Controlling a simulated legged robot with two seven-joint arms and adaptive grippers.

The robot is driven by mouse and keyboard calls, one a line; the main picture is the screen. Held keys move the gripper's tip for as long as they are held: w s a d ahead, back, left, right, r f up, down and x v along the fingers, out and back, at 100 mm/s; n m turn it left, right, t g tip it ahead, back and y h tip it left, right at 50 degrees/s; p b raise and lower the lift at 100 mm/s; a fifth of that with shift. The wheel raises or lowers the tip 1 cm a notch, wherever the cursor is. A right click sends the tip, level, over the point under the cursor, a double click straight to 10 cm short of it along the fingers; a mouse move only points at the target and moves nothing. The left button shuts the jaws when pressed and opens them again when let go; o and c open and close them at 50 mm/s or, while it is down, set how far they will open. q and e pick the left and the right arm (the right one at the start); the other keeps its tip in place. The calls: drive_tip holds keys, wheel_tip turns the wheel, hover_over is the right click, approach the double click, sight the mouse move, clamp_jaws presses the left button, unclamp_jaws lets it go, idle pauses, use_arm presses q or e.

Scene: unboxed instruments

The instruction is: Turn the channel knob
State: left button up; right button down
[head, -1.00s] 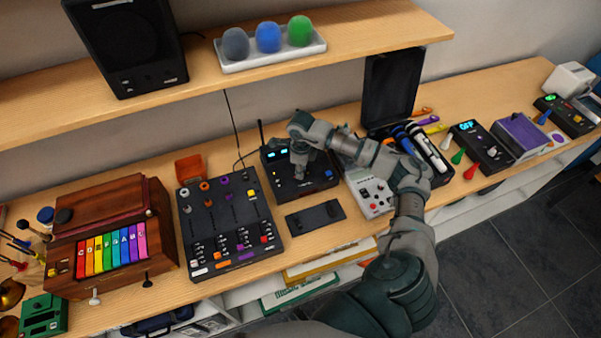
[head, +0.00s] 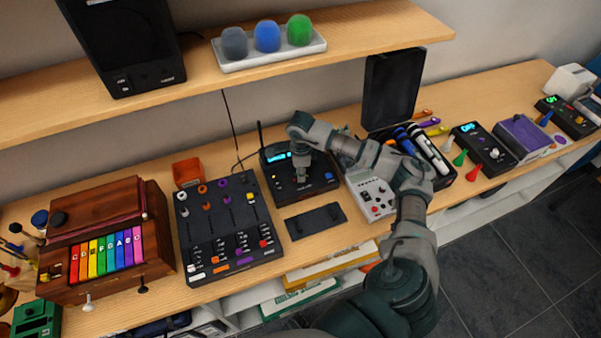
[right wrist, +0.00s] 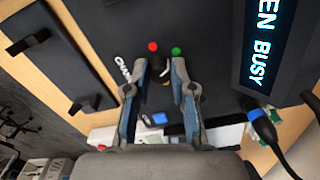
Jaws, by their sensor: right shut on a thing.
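The black receiver box (head: 318,184) stands at the back middle of the bench, with a lit cyan display (head: 276,157) at its left. My right gripper (head: 302,178) reaches down onto its top from the right. In the right wrist view, my right gripper (right wrist: 159,74) is shut on the small dark channel knob (right wrist: 157,67), which is partly hidden between the fingers. White lettering beginning "CHAN" (right wrist: 123,69) is beside it. A red dot (right wrist: 153,46) and a green dot (right wrist: 176,51) lie past the fingertips. The display there reads "EN BUSY" (right wrist: 265,45), cut off. My left gripper is not in view.
A mixer panel (head: 228,228) stands left of the receiver, and a flat black plate (head: 315,221) lies in front. A shelf (head: 350,37) overhangs the back.

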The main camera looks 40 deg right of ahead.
drive_tip(key=c, duration=1)
unclamp_jaws()
drive_tip(key=shift+d+f, duration=0.1)
drive_tip(key=shift+d, duration=0.05)
drive_tip(key=shift+r, duration=0.4)
wheel_tip(320, 180, up, 11)
drive_tip(key=shift+w+d+r, duration=0.1)
